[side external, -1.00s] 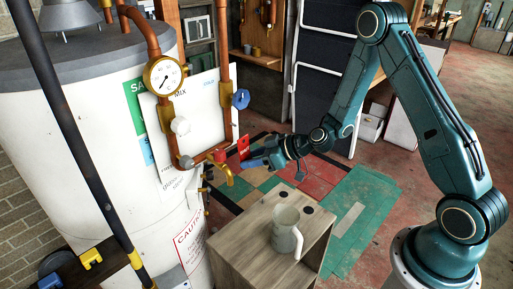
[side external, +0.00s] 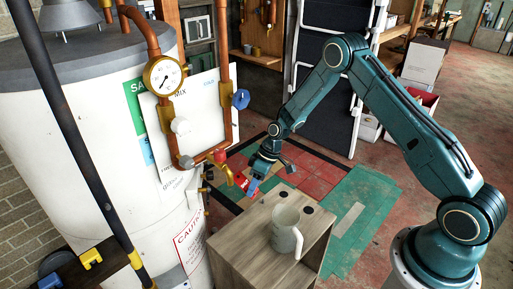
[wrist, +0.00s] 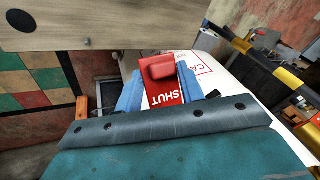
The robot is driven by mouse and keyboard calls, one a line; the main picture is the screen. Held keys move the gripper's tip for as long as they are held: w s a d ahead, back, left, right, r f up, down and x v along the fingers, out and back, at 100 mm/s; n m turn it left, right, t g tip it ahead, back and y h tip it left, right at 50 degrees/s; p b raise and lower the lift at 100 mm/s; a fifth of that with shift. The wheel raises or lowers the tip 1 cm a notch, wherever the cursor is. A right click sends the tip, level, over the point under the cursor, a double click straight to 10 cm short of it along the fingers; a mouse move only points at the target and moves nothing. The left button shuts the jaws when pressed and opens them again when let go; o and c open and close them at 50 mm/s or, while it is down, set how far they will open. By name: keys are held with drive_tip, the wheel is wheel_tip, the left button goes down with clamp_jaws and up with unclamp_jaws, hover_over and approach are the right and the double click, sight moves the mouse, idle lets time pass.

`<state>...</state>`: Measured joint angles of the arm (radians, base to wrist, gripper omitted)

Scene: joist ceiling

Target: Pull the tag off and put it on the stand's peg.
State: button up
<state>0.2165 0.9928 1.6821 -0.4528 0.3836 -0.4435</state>
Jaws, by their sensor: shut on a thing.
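The red tag (side external: 242,182), lettered "SHUT" in white, is off the pipework and between the blue fingers of my gripper (side external: 251,187). In the wrist view the tag (wrist: 165,95) lies between the two fingers, with a raised red block on its far part. My gripper (wrist: 160,87) is shut on it. It hangs fingers down, just behind the wooden stand (side external: 258,237) and right of the brass tap (side external: 226,170).
A clear jug (side external: 286,230) stands on the wooden top. The white tank (side external: 90,130) with copper pipes and a gauge (side external: 163,75) is at left. A black-and-yellow pole (side external: 70,130) crosses the left foreground. Open floor lies to the right of the stand.

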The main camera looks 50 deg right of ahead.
drive_tip(key=s+d+f+m+g, duration=0.2)
drive_tip(key=d+f+m+g, duration=0.2)
drive_tip(key=d, duration=0.4)
drive_tip(key=shift+d+f+g, duration=0.4)
drive_tip(key=shift+f+g, duration=0.35)
drive_tip(key=shift+g, duration=0.25)
drive_tip(key=shift+s, duration=0.1)
drive_tip(key=shift+f, duration=0.1)
hover_over(276, 202)
drive_tip(key=s+a, duration=0.2)
drive_tip(key=a, duration=0.1)
drive_tip(key=shift+d+f, duration=0.1)
drive_tip(key=shift+f, duration=2.6)
drive_tip(key=shift+f, duration=1.05)
drive_tip(key=shift+f, duration=0.15)
drive_tip(key=shift+f, duration=0.15)
drive_tip(key=o, duration=1.2)
